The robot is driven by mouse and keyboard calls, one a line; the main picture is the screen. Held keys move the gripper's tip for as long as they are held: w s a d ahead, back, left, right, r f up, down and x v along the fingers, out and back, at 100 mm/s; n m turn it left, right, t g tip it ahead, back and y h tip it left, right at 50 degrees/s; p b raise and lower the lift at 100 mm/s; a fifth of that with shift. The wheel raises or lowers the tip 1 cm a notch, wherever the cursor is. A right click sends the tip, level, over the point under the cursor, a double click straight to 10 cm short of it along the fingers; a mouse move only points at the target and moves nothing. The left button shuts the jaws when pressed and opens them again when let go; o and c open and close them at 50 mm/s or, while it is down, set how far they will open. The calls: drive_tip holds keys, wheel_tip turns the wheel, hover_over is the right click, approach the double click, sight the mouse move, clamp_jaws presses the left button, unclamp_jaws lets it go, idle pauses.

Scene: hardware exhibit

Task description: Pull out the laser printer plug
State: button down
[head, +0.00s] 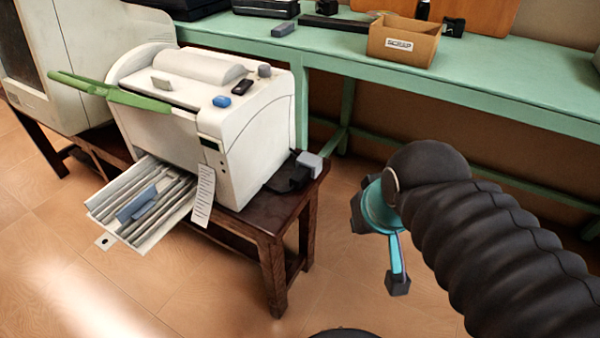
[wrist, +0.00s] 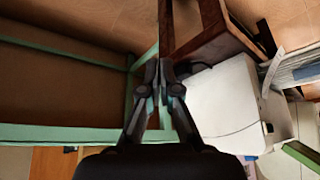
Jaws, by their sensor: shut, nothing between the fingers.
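The laser printer (head: 190,110) is a white machine on a dark wooden table, with its front tray pulled out. A light grey block (head: 310,163) with a black part (head: 287,180) sits at the printer's right rear corner, by the table edge; this looks like the plug, but I cannot be sure. My gripper (head: 397,284) hangs in the air right of the table, apart from the block. In the wrist view my gripper (wrist: 163,72) has its fingertips together and empty. The printer's white side (wrist: 225,105) shows there just right of the fingers, with a dark shape near the tips.
The wooden table (head: 262,215) stands on a tan tiled floor. A long green bench (head: 480,85) runs behind, holding a cardboard scrap box (head: 405,43) and black devices. A green flap (head: 110,92) juts from the printer. Floor between table and my arm is clear.

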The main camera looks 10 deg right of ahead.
drive_tip(key=c, duration=1.4)
unclamp_jaws()
drive_tip(key=shift+f, duration=0.25)
drive_tip(key=o, duration=0.6)
drive_tip(key=shift+g, duration=0.6)
drive_tip(key=w+f+b, duration=0.2)
drive_tip(key=f, duration=0.1)
drive_tip(key=shift+w+a+f, duration=0.15)
drive_tip(key=shift+w+a, duration=0.2)
drive_tip(key=shift+a, duration=0.05)
drive_tip(key=m+g+b, duration=0.4)
hover_over(299, 173)
drive_tip(key=shift+s+r, duration=0.1)
drive_tip(key=shift+r, duration=0.2)
wheel_tip(299, 173, up, 5)
drive_tip(key=w+m, duration=0.1)
drive_tip(key=m, duration=0.1)
drive_tip(key=shift+m, duration=0.8)
drive_tip(key=f, duration=0.4)
drive_tip(key=f+b, duration=0.1)
drive_tip(key=f, duration=0.4)
drive_tip(key=s+f+b, duration=0.1)
drive_tip(key=f, duration=0.4)
drive_tip(key=shift+f, duration=0.1)
